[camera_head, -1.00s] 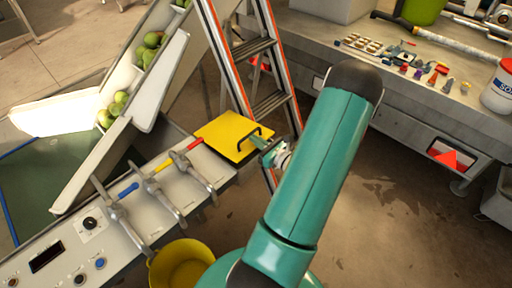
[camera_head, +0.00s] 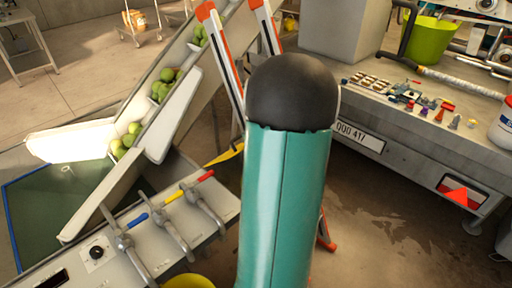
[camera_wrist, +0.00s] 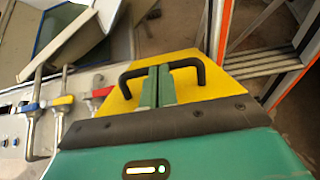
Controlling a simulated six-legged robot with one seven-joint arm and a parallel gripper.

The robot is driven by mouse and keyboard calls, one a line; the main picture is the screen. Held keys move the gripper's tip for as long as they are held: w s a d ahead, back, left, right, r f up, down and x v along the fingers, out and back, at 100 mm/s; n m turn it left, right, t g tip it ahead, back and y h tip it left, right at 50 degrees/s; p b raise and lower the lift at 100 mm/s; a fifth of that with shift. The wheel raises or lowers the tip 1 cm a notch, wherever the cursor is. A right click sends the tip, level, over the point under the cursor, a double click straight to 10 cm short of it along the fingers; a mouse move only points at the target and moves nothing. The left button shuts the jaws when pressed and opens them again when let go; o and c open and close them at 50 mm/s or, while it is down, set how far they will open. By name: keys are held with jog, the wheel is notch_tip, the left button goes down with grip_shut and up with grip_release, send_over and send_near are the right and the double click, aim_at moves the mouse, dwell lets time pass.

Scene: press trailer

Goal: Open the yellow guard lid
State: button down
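The yellow guard lid (camera_wrist: 185,95) fills the middle of the wrist view, with a black U-shaped handle (camera_wrist: 188,64) on it. My gripper (camera_wrist: 158,70) has its two green fingers side by side with only a thin gap, so it looks shut. The fingertips are at the middle of the handle's bar, overlapping it. The bar runs across both fingers, not between them. I cannot tell if they pass under it. In the head view my arm hides my gripper and most of the lid; only a yellow edge (camera_head: 226,155) shows.
A grey control panel (camera_head: 150,225) with blue, yellow and red levers lies left of the lid. A ladder (camera_head: 222,55) stands close behind.

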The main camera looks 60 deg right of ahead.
jog(key=w+d+r+g, duration=0.1)
jog(key=w+r+g, duration=0.1)
jog(key=w, duration=0.5)
jog(key=w+d+r+g+y, duration=0.1)
jog(key=w+d+r+g, duration=0.1)
jog(key=w, duration=0.6)
jog(key=shift+w+d+r+g, duration=0.15)
jog(key=shift+r+g, duration=0.5)
jog(key=shift+g, duration=0.35)
jog(key=v, duration=1.4)
jog(key=shift+d, duration=0.2)
